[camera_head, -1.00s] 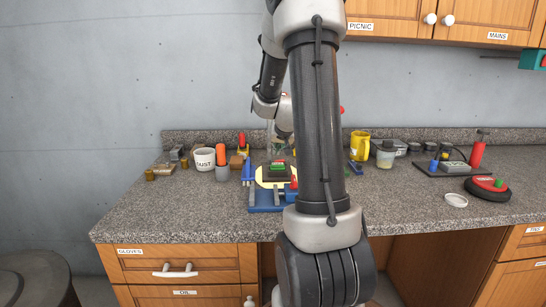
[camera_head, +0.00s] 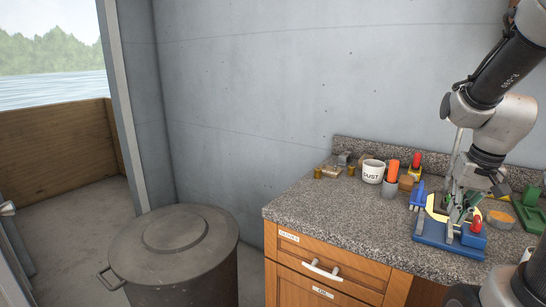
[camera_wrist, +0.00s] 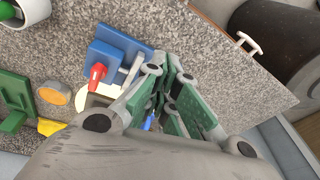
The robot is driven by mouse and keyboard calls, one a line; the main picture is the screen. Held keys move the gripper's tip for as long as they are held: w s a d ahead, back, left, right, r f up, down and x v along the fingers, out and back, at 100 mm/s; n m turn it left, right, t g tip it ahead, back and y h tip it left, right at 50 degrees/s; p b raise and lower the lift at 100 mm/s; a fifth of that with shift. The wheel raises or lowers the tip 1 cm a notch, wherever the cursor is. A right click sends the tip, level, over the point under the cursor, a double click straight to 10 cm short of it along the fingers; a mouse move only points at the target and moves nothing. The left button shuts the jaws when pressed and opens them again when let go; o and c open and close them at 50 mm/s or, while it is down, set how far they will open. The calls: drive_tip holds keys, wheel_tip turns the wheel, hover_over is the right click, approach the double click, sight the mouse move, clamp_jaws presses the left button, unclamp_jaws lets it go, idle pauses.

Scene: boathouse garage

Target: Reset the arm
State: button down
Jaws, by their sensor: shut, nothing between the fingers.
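My gripper (camera_head: 459,210) is at the right side of the head view, low over the counter by the blue fixture (camera_head: 430,236) with grey posts and a red knob. In the wrist view my gripper (camera_wrist: 166,68) has its green-padded fingers together with nothing held. There the blue fixture (camera_wrist: 112,42), with its red knob (camera_wrist: 96,75), lies left of the fingertips. A pale yellow disc (camera_head: 433,209) sits on the fixture, partly hidden by the fingers. I cannot tell whether the fingers touch anything. My arm comes down from the upper right.
A green stand (camera_head: 530,210) is at the right. A lidded metal bin (camera_head: 175,245) stands on the floor left of the drawers.

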drive_tip(key=s+a+r+n+t, duration=0.2)
drive_tip(key=s+a+r+n, duration=0.2)
drive_tip(key=s+a+r, duration=0.4)
drive_tip(key=shift+s+a+n, duration=0.3)
drive_tip(key=shift+s+a, duration=0.5)
drive_tip(key=shift+s, duration=0.05)
